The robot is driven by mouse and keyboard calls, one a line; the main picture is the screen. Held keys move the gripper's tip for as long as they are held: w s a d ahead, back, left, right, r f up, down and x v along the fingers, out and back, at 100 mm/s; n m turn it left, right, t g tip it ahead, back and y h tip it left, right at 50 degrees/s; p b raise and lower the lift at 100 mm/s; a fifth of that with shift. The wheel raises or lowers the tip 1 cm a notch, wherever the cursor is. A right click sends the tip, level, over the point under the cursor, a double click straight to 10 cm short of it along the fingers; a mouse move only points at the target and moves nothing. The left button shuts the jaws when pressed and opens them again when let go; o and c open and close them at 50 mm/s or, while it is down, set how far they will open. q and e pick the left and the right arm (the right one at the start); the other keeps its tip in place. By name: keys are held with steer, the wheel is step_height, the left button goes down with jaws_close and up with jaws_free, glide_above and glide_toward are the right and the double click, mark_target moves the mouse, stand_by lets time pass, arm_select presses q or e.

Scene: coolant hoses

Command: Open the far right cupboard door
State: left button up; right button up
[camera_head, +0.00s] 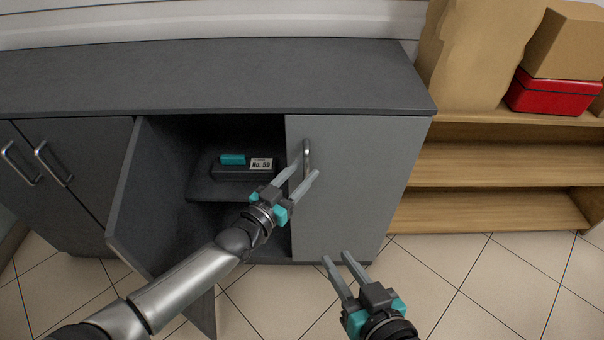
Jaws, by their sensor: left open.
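The far right cupboard door (352,205) is a light grey panel at the right end of the dark cupboard, and it is shut. Its metal bar handle (307,158) is upright near the door's left edge. My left gripper (303,172) is open, with its fingertips at the handle's lower part. I cannot tell whether the handle lies between the fingers or whether they touch it. My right gripper (337,259) is lower, in front of the door's bottom edge, with its fingers apart and nothing between them.
The neighbouring door (145,190) stands open to the left, showing a shelf with a dark box (228,170). Two more handled doors are further left. A wooden shelf unit (480,165) with a red box (552,94) stands right. Tiled floor (470,275) is clear at right.

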arm_select(q)
steer(key=shift+w+d, duration=0.25)
steer(key=shift+w, duration=0.05)
steer(key=shift+c, duration=0.4)
jaws_close()
stand_by(1.1)
